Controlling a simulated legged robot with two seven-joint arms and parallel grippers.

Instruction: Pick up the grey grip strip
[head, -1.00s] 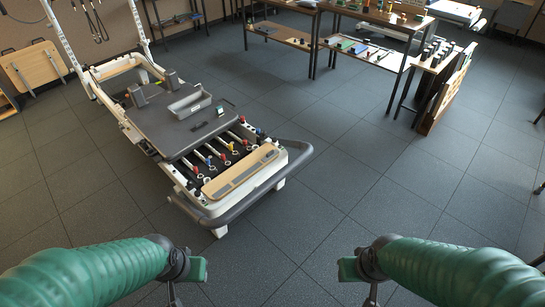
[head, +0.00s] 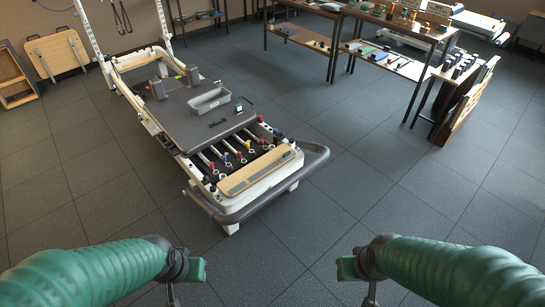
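I cannot single out the grey grip strip with certainty. A thin dark strip (head: 217,123) lies on the grey carriage (head: 185,118) of the reformer, in front of a grey tray (head: 209,100). Narrow grey bands (head: 238,181) also show on the reformer's wooden end board (head: 258,171). My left gripper (head: 197,270) is at the lower left and my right gripper (head: 347,268) at the lower right. Both are well short of the reformer and touch nothing that I can see. Their finger openings cannot be made out.
The reformer's dark rounded end rail (head: 318,160) faces me. Shelf tables (head: 385,62) with small items stand at the back right, beside a rack of boards (head: 465,100). A wooden panel (head: 56,55) leans on the back left wall. The tiled floor (head: 370,190) is clear.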

